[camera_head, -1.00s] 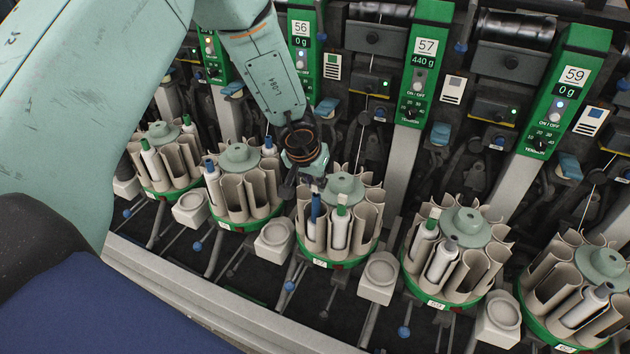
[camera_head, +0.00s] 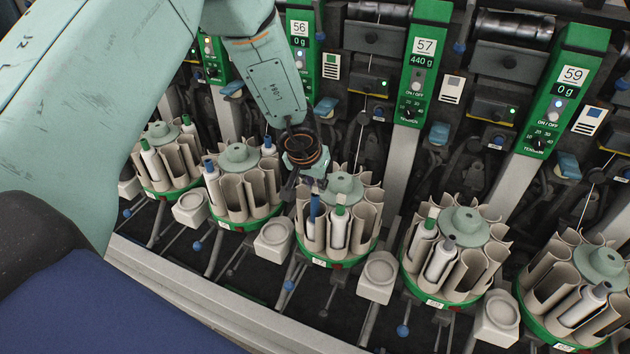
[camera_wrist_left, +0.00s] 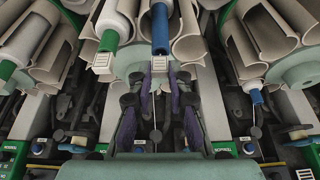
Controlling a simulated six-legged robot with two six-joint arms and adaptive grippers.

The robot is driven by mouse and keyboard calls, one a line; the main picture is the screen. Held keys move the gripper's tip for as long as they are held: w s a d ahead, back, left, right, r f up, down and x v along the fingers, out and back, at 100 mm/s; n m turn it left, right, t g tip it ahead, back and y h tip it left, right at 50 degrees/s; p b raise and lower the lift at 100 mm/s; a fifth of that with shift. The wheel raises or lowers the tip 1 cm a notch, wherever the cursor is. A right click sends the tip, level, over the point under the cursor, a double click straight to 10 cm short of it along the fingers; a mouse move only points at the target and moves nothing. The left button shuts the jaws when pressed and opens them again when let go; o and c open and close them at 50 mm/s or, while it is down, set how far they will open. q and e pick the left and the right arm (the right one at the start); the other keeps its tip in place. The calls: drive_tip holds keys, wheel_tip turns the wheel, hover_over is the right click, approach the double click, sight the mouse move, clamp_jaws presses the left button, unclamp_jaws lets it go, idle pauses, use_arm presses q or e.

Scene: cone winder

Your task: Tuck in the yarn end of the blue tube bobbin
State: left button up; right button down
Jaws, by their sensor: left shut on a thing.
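The blue tube bobbin (camera_head: 314,208) stands in the front of the middle magazine (camera_head: 318,262), beside a white bobbin with a green top (camera_head: 340,228). My left gripper (camera_head: 308,184) is just above and behind the blue tube's top. In the left wrist view the blue tube (camera_wrist_left: 160,30) points at my fingers (camera_wrist_left: 160,82), which are close together at its end. They are shut on what seems to be its yarn end, too thin to make out clearly. A small pale tag (camera_wrist_left: 160,63) shows at the fingertips. My right gripper is not in view.
Other magazines with bobbins stand on both sides, such as the one at right (camera_head: 432,298). Pale cups (camera_head: 378,276) sit between them. Green control panels (camera_head: 424,66) and dark machinery rise behind. A metal rail (camera_head: 215,300) runs along the front.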

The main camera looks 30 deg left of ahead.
use_arm(q)
drive_tip(key=shift+s, duration=0.2)
drive_tip(key=shift+b, duration=0.3)
drive_tip(key=shift+s, duration=0.15)
idle(0.3)
drive_tip(key=shift+w+f+p, duration=0.15)
drive_tip(key=shift+w+p, duration=0.05)
drive_tip(key=shift+p, duration=0.1)
idle(0.4)
drive_tip(key=o, duration=0.8)
drive_tip(key=shift+o, duration=0.2)
drive_tip(key=o, duration=0.4)
